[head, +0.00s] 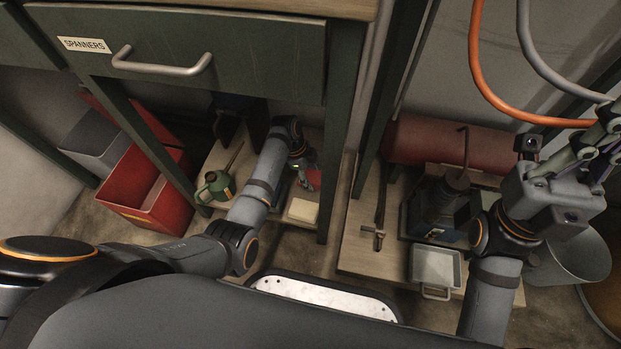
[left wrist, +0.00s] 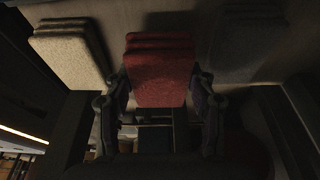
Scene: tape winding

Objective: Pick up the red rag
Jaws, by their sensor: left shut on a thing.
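The red rag (left wrist: 160,75) is a folded, layered cloth in the middle of the left wrist view. It also shows in the head view (head: 311,179) on the low shelf under the bench. My left gripper (left wrist: 160,110) is shut on the red rag, with one finger against each side of it. In the head view my left gripper (head: 303,171) is partly hidden by its own wrist. My right gripper (head: 588,150) is raised at the right of the head view, away from the rag; its fingertips run toward the picture edge.
A cream folded cloth (head: 301,211) lies beside the rag. A green oil can (head: 216,186) and red bins (head: 148,192) stand to the left. The bench leg (head: 340,150) is close on the right, and the drawer (head: 200,50) hangs above. A metal bucket (head: 575,258) stands at right.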

